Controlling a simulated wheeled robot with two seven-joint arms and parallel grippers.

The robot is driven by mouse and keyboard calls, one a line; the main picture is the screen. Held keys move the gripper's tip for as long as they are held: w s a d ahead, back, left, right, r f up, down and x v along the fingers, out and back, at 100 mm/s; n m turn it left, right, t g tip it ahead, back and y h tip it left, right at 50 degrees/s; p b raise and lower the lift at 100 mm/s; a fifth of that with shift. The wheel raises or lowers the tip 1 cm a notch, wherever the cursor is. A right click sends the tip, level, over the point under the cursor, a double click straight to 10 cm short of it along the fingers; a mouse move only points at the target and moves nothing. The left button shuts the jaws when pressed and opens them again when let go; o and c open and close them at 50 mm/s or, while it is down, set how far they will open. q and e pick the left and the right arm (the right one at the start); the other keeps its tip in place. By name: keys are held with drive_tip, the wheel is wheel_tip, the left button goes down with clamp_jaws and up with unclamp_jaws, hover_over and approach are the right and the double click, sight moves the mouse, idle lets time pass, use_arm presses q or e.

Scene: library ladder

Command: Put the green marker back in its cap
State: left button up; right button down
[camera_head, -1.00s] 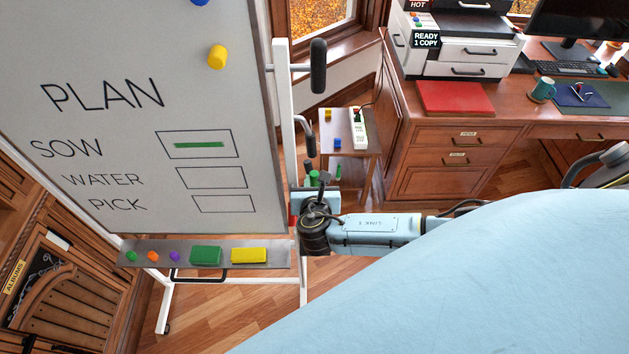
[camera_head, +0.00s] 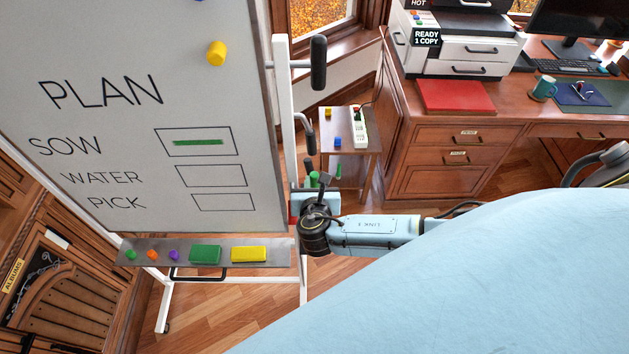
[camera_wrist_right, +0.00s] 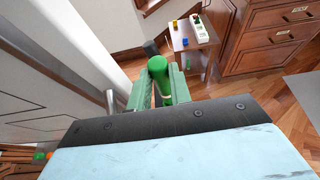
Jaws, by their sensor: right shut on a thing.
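My right gripper (camera_head: 315,183) is beside the lower right edge of the whiteboard, its jaws partly hidden by its own wrist. In the right wrist view, its green fingers (camera_wrist_right: 159,92) are shut on the green marker (camera_wrist_right: 160,70), which points away from the wrist. A bit of green marker also shows at the gripper in the head view (camera_head: 314,176). A small round green piece, which looks like the cap (camera_head: 131,255), sits at the left end of the whiteboard tray (camera_head: 222,264), apart from the gripper. My left gripper is out of view.
The tray also holds orange (camera_head: 152,254) and purple (camera_head: 174,255) pieces, a green block (camera_head: 205,254) and a yellow block (camera_head: 249,254). The whiteboard (camera_head: 110,130) stands close left of the gripper. A side table (camera_head: 350,160) with a power strip (camera_head: 359,128) is behind it.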

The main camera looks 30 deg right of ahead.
drive_tip(key=shift+f+b, duration=0.3)
drive_tip(key=shift+f, duration=0.2)
drive_tip(key=c, duration=1.2)
unclamp_jaws()
drive_tip(key=shift+r, duration=0.1)
